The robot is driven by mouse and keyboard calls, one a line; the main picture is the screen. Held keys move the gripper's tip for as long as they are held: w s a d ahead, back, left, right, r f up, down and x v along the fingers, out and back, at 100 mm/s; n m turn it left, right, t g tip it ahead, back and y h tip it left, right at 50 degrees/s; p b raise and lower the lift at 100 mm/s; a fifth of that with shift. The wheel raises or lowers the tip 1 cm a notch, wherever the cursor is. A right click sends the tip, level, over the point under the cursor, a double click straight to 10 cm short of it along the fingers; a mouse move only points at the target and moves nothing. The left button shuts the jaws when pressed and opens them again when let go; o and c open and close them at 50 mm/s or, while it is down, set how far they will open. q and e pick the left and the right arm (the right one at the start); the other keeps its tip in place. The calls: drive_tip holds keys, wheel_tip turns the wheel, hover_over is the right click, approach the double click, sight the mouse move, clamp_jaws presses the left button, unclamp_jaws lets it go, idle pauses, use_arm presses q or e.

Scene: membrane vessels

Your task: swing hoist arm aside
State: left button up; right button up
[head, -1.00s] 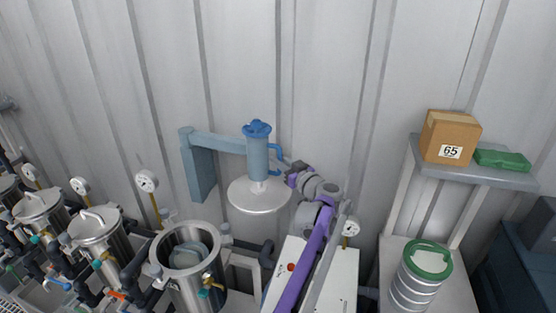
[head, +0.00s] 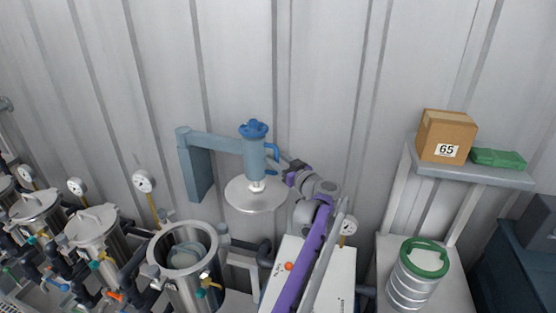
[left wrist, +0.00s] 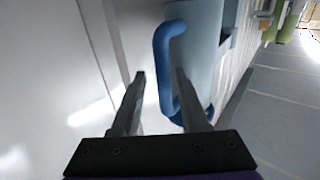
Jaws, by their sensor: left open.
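The hoist arm (head: 222,143) is a blue-grey beam reaching right from a wall bracket (head: 198,172). At its end hangs a blue cylinder (head: 255,158) with a blue knob on top and a round metal lid (head: 254,195) below. A blue loop handle (head: 275,151) is on the cylinder's right side. It also shows in the left wrist view (left wrist: 163,62). My left gripper (head: 286,164) is open, right beside the handle. In the left wrist view its fingers (left wrist: 160,75) stand either side of the handle's bar; I cannot tell if they touch it. My right gripper is not in view.
An open steel vessel (head: 184,262) stands below and left of the lid, with lidded vessels (head: 95,228) further left. A shelf (head: 480,178) at right carries a cardboard box (head: 446,136) and a green case (head: 498,158). A green-rimmed canister (head: 414,282) stands below it.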

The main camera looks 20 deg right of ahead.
use_arm(q)
drive_tip(key=shift+s+f, duration=0.15)
drive_tip(key=shift+s, duration=0.15)
drive_tip(key=b+v, duration=0.3)
drive_tip(key=v, duration=0.7)
drive_tip(key=shift+d, duration=0.15)
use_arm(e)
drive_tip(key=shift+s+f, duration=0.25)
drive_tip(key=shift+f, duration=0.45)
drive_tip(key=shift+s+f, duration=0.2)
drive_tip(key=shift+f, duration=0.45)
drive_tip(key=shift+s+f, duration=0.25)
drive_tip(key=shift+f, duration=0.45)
use_arm(q)
drive_tip(key=shift+r, duration=0.25)
